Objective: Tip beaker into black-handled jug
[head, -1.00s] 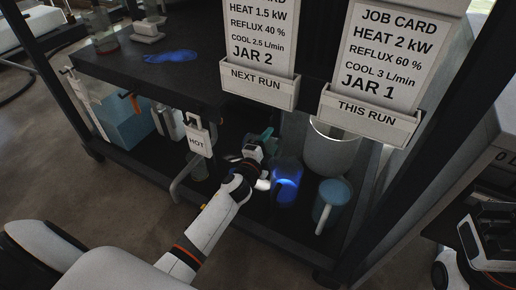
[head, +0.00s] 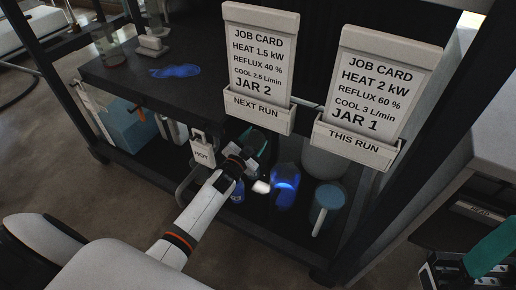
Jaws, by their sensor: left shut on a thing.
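My left gripper (head: 247,153) reaches in over the rack's lower shelf. It is shut on a dark green thing (head: 264,148), mostly hidden by the gripper and the card holder; I cannot tell if it is the beaker. A blue glowing vessel (head: 285,184) stands just right of it. A light-blue jug (head: 326,200) with a pale handle stands further right. I cannot make out a black handle on any jug.
A large grey pot (head: 324,160) stands behind the jug. A dark blue bottle (head: 238,192) is below the gripper. A HOT tag (head: 202,155) hangs left. Two job cards (head: 260,65) (head: 385,85) hang in front of the shelf. A blue patch (head: 176,71) lies on the upper shelf.

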